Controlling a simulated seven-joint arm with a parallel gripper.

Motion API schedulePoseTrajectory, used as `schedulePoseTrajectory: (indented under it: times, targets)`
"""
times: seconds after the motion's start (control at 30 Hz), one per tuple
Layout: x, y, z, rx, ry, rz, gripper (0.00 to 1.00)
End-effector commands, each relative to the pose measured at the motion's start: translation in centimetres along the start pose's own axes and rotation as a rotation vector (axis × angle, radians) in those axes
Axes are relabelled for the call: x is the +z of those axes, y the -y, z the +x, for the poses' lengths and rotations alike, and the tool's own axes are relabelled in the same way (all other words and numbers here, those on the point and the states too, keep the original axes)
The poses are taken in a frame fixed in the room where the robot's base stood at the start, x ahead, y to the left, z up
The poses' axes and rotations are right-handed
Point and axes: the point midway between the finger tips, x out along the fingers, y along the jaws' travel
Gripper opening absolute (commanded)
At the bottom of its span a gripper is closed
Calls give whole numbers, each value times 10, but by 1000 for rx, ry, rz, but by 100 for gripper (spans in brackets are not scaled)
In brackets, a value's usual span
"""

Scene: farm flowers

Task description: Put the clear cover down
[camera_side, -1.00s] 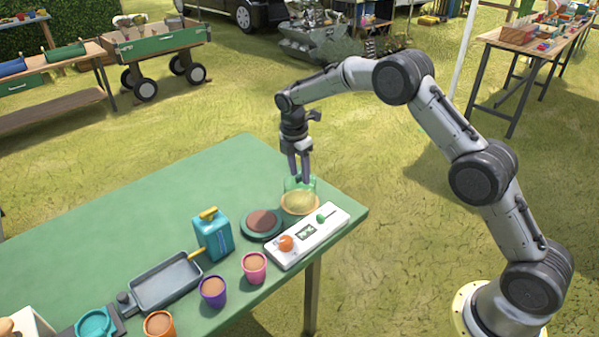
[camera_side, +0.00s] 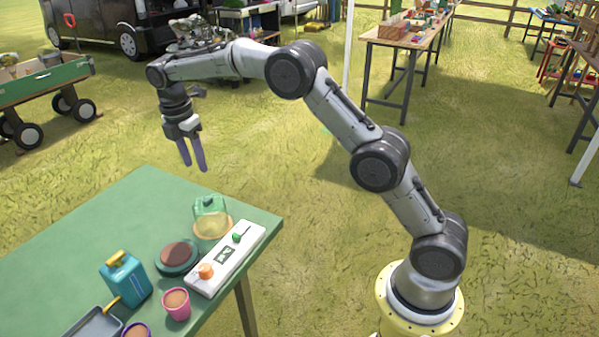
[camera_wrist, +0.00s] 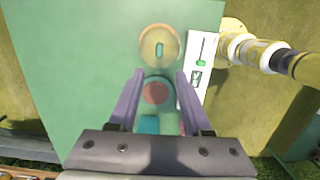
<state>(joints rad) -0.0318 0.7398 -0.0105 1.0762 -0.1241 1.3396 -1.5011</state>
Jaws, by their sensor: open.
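The clear cover (camera_side: 211,213) is a see-through greenish dome with a green knob on top. It sits upright on a round tan base (camera_side: 228,232) near the table's far right corner. The wrist view shows the cover from above (camera_wrist: 159,44), with its knob at the centre. My gripper (camera_side: 193,166) is open and empty, pointing down well above the table and to the left of the cover in the side view. In the wrist view, the fingers (camera_wrist: 157,75) are spread apart with the cover ahead of their tips.
A white panel (camera_side: 215,274) with an orange knob and a green slider lies beside the cover. A dark round dish (camera_side: 177,255), a teal can (camera_side: 124,279), a pink pot (camera_side: 176,304) and a grey tray (camera_side: 95,325) are nearby. The table's left part (camera_side: 110,215) is clear.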

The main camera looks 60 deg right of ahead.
Motion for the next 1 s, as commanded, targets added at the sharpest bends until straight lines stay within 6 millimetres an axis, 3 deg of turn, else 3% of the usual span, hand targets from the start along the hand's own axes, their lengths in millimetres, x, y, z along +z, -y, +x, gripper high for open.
schedulePoseTrajectory:
  times: [0.17, 0.3, 0.53, 0.77, 1.0]
  targets:
    - [5, 26, -38, 46, -17, 129, 49]
    - [10, 72, -80, 104, -49, 331, 49]
    - [15, 164, -124, 189, -133, 679, 49]
    - [14, 262, -132, 253, -247, 1025, 49]
    - [9, 351, -106, 287, -387, 1360, 49]
